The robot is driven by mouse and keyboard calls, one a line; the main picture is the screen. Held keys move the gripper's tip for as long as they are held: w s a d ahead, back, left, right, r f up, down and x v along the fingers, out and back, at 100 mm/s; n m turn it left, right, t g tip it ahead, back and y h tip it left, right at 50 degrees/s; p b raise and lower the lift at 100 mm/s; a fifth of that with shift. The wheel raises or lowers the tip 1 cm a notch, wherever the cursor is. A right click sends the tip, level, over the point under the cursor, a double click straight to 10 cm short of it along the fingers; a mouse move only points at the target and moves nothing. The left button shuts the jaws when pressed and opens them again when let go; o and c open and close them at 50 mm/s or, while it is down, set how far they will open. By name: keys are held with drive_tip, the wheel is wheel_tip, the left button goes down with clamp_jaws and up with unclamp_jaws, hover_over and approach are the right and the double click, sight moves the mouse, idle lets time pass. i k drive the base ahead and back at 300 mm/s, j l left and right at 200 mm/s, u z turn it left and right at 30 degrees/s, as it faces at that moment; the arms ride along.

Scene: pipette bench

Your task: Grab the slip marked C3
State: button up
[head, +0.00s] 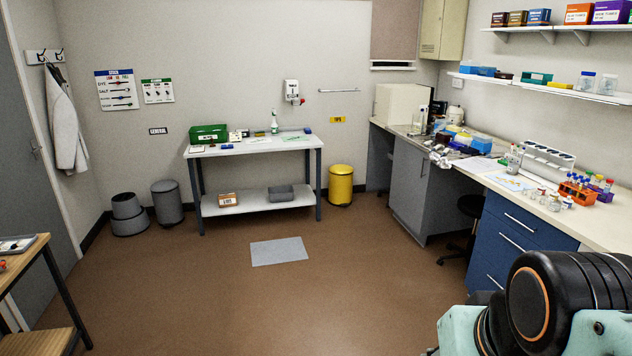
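I cannot make out a slip marked C3; any small markings are too small to read from here. Pale flat sheets (296,138) lie on the white table (250,149) at the back wall. A white sheet (478,164) and a pale blue-patterned sheet (510,181) lie on the right-hand bench (600,227). I cannot tell whether any of these is the slip. Part of my arm shows at the bottom right, in front of the bench. My gripper is out of view.
A green bin (208,134) stands on the back table. An orange tube rack (577,193) and a white pipette stand (546,157) are on the bench. A black stool (470,206) stands beside the drawers. A grey mat (279,251) lies on otherwise open brown floor.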

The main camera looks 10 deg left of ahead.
sight(22, 243)
drive_tip(key=i+j+u, duration=0.15)
drive_tip(key=j+u, duration=0.3)
drive_tip(key=i+j+u, duration=0.2)
drive_tip(key=u, duration=0.25)
drive_tip(key=i+j+u, duration=0.2)
drive_tip(key=u, duration=0.2)
drive_tip(key=i+j+u, duration=0.1)
drive_tip(key=i+u, duration=0.6)
drive_tip(key=i, duration=0.75)
drive_tip(key=i+u, duration=0.1)
drive_tip(key=i, duration=0.75)
drive_tip(key=i+l+u, duration=0.1)
drive_tip(key=i, duration=0.7)
drive_tip(key=z, duration=0.15)
drive_tip(key=k+l+u, duration=0.15)
drive_tip(key=l, duration=0.15)
